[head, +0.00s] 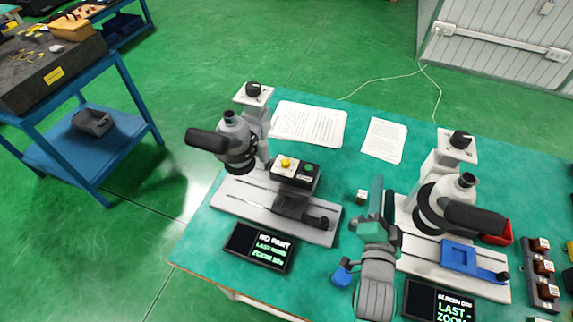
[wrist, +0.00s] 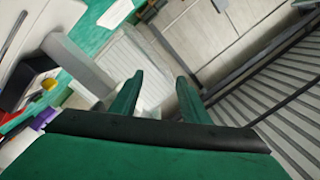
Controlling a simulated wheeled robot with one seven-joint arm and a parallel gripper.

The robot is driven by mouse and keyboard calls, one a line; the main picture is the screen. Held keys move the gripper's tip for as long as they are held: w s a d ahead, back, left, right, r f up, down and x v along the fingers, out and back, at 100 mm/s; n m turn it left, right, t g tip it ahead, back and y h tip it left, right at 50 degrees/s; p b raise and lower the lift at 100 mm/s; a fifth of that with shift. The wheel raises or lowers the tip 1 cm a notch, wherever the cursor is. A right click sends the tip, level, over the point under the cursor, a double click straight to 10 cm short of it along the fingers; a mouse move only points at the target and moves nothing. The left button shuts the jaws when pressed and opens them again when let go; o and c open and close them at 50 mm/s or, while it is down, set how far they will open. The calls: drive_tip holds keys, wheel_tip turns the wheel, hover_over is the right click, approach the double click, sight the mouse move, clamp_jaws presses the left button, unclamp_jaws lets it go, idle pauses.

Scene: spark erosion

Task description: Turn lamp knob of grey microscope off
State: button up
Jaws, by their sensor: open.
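Two microscopes stand on the green table in the head view. The left microscope (head: 236,140) has a grey body and a black knob (head: 253,90) on top of its column. The right microscope (head: 437,205) looks paler, with a similar black knob (head: 460,140) on top. I cannot read either knob's setting. My gripper (head: 382,198) is between the two microscopes, closer to the right one, and apart from both knobs. In the wrist view my gripper (wrist: 158,80) has two green fingers spread apart with nothing between them.
Display screens (head: 259,246) lie along the front. Papers (head: 309,123) lie at the back. A blue cart (head: 95,150) stands at left. Open green floor lies behind the table.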

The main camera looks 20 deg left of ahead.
drive_tip(key=w+a+r+m, duration=0.3)
drive_tip(key=w+r+m, duration=0.1)
drive_tip(key=w+m, duration=0.15)
drive_tip(key=m+g+y, duration=0.6)
drive_tip(key=m, duration=0.9)
approach(286, 163)
drive_tip(key=shift+v, duration=1.05)
drive_tip(key=shift+w+a, duration=0.1)
drive_tip(key=shift+a, duration=0.05)
drive_tip(key=x, duration=1)
drive_tip(key=shift+w+f, duration=0.15)
drive_tip(key=shift+w, duration=0.05)
drive_tip(key=shift+c, duration=0.7)
drive_tip(key=c, duration=0.9)
